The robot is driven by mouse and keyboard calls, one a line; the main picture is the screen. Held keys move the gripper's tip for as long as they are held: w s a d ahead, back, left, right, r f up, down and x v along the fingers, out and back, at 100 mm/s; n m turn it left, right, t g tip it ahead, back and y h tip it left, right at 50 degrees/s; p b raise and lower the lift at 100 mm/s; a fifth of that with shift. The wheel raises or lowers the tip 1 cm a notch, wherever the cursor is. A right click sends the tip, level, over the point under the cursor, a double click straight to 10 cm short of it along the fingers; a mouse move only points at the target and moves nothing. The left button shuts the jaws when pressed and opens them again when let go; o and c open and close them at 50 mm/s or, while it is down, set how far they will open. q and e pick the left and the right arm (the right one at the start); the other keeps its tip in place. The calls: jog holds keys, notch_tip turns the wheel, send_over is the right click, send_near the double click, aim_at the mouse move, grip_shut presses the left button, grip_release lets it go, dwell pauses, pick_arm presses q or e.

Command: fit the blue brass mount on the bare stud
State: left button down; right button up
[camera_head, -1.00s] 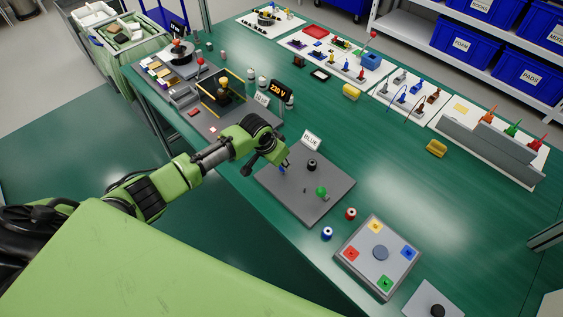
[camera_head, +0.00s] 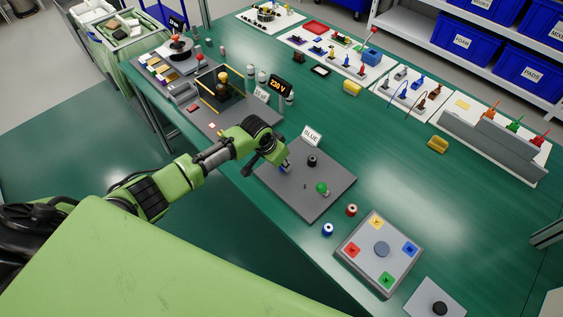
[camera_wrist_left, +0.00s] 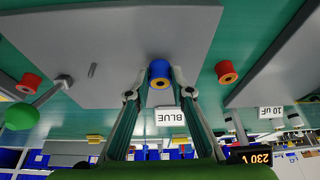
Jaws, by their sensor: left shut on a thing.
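My left gripper (camera_head: 284,167) is over the left part of a grey plate (camera_head: 330,207) with a BLUE card (camera_head: 312,135) behind it. It is shut on the blue brass mount, a blue cylinder with a brass-coloured centre (camera_wrist_left: 160,72), seen between the fingertips in the left wrist view. In the head view only a bit of blue shows under the fingers. On the plate stand a black round piece (camera_head: 312,161), a green ball (camera_head: 321,187) and a small dark stub (camera_head: 305,187), perhaps the bare stud; it is too small to be sure. I cannot tell whether the mount touches the plate.
A red-and-white spool (camera_head: 351,210) and a blue-and-white spool (camera_head: 327,229) stand on the table beside the plate. A box with coloured squares (camera_head: 350,262) is at the front right. A 230 V display (camera_head: 281,88) stands behind left.

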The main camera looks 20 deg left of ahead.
pick_arm(q)
jog(key=shift+f, duration=0.5)
jog(key=c, duration=1.7)
grip_release()
jog(key=shift+r, duration=0.15)
jog(key=v, duration=1.1)
jog(key=shift+r, duration=0.4)
jog(key=shift+s, duration=0.1)
